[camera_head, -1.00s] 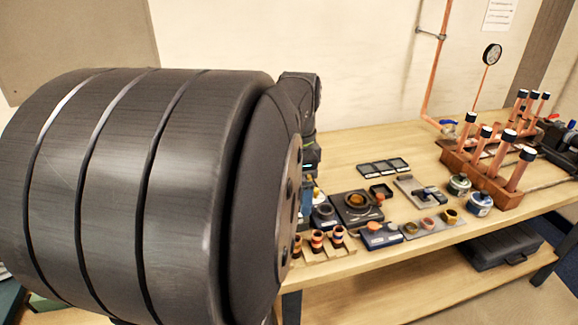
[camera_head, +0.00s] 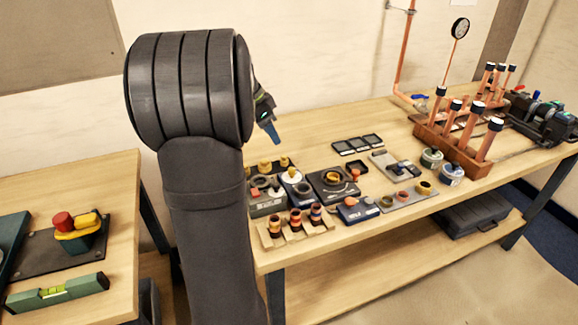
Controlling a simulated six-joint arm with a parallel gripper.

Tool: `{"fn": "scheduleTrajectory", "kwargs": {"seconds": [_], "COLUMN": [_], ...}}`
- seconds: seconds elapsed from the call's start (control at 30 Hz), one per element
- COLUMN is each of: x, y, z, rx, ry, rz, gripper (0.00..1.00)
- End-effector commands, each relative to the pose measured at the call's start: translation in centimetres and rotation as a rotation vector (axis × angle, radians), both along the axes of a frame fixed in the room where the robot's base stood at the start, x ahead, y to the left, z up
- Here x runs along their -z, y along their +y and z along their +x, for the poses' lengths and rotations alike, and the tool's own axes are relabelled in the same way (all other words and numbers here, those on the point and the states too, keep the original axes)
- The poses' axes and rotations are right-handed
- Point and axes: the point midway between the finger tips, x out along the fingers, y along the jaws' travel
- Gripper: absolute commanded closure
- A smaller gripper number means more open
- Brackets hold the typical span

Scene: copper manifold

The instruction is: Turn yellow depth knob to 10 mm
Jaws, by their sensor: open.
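My gripper (camera_head: 274,138) hangs from the wrist in the upper middle, its blue-grey fingers pointing down and apart from everything. It is open and empty, seen from the side. Below it and to the right, a dark square block (camera_head: 334,184) carries a round yellow-orange ring or knob (camera_head: 333,177) with a curved mark beside it. A device with a pale top and a yellowish knob (camera_head: 291,174) stands just left of it. I cannot tell which is the depth knob, and no 10 mm mark is readable.
A wooden rack of copper-banded fittings (camera_head: 294,231) stands at the bench's front edge. Upright copper pipes in a wooden block (camera_head: 460,144) stand at right. The back of the bench is fairly clear.

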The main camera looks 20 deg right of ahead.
Motion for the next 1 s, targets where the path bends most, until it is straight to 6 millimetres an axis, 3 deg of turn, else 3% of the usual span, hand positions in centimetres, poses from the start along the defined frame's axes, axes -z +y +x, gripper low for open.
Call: {"fn": "scheduleTrajectory", "kwargs": {"seconds": [0.4, 0.6, 0.8, 1.0], "x": [8.6, 11.9, 13.7, 14.1], "y": [-3.5, -4.9, -5.6, -5.8], "z": [0.1, 0.2, 0.3, 0.3], "rx": [0.002, 0.002, -0.001, -0.001], "ry": [0.004, 0.002, 0.001, 0.0], "rz": [0.003, 0.004, 0.002, 0.002], "gripper": [0.57, 0.57, 0.57, 0.57]}}
